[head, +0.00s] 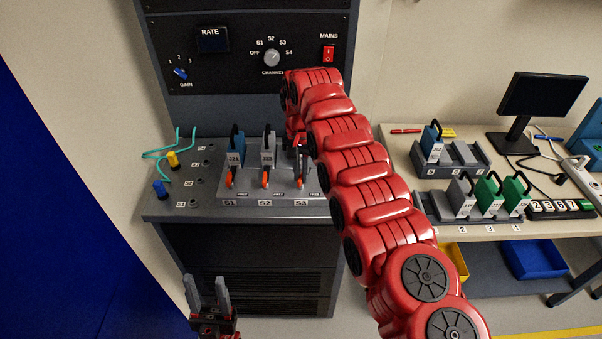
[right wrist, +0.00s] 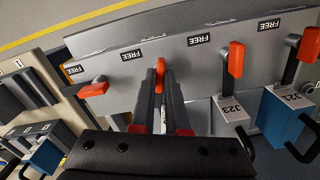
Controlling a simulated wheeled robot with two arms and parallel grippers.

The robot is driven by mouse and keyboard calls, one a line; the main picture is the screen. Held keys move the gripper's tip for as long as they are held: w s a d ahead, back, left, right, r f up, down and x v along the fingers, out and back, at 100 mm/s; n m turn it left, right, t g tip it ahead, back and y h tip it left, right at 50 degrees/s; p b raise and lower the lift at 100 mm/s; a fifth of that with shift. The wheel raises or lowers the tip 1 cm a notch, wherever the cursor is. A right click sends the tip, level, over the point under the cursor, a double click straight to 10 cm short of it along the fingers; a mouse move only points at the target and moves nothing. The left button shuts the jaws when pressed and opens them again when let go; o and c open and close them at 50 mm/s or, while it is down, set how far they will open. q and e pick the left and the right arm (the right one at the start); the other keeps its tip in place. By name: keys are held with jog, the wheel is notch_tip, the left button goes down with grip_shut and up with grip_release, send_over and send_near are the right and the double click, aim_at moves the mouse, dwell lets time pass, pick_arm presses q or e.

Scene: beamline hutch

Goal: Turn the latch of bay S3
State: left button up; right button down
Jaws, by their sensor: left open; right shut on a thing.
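The bay S3 latch is an orange-tipped lever (right wrist: 160,68), and it also shows in the head view (head: 300,182) above the S3 label. My right gripper (right wrist: 162,100) is shut on this latch, with the orange tip showing between its fingers. In the head view my right arm reaches down to it and hides part of bay S3 and what lies right of it. No module shows in bay S3 in the wrist view. My left gripper (head: 207,285) is open and empty, low in front of the cabinet.
Bay S1 holds a blue module (head: 236,149) and bay S2 a grey one (head: 268,150), each with an orange latch below. Another orange latch (right wrist: 95,88) lies beyond S3. Teal cables (head: 165,152) lie left. A side table (head: 480,230) with modules stands right.

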jog(key=shift+n, duration=1.6)
jog(key=c, duration=0.9)
grip_release()
jog(key=shift+r+p, duration=0.1)
jog(key=shift+p, duration=0.2)
notch_tip(320, 180, up, 17)
jog(key=p, duration=1.6)
jog(key=shift+r, duration=0.15)
